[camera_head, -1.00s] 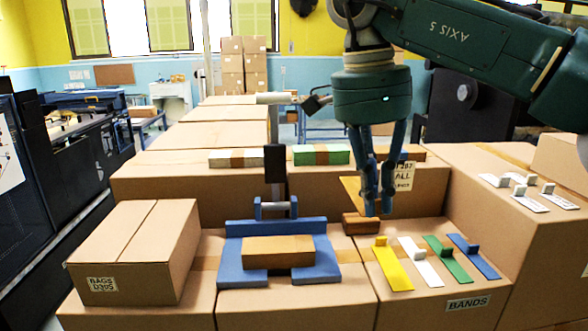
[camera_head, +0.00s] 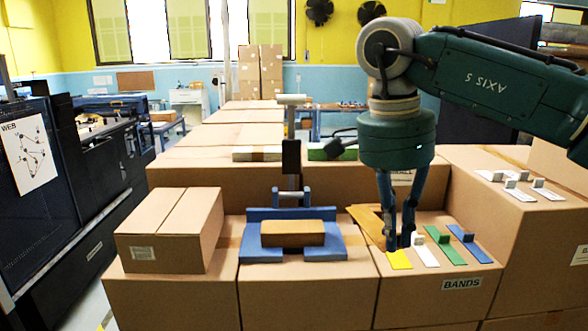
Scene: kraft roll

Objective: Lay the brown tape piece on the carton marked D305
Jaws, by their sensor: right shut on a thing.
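My right gripper (camera_head: 400,243) is shut, with its fingertips just above the yellow strip (camera_head: 399,261) on the carton labelled BANDS (camera_head: 430,304). A flat ochre-brown tape piece (camera_head: 369,220) slants out to the left of the fingertips and seems held by them; its gripped end is hidden by the fingers. The carton marked D305 (camera_head: 180,237) stands at the left, closed, with a small label on its front that is too blurred to read now but reads BAGS D305 in the earlier view. Its top is bare. My left gripper is out of view.
A blue cradle (camera_head: 343,251) holding a brown block (camera_head: 293,233) stands between D305 and the bands, with an upright post (camera_head: 291,157) behind it. White (camera_head: 424,253), green (camera_head: 444,249) and blue (camera_head: 470,244) strips with tabs lie right of the gripper. Taller cartons stand behind and right.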

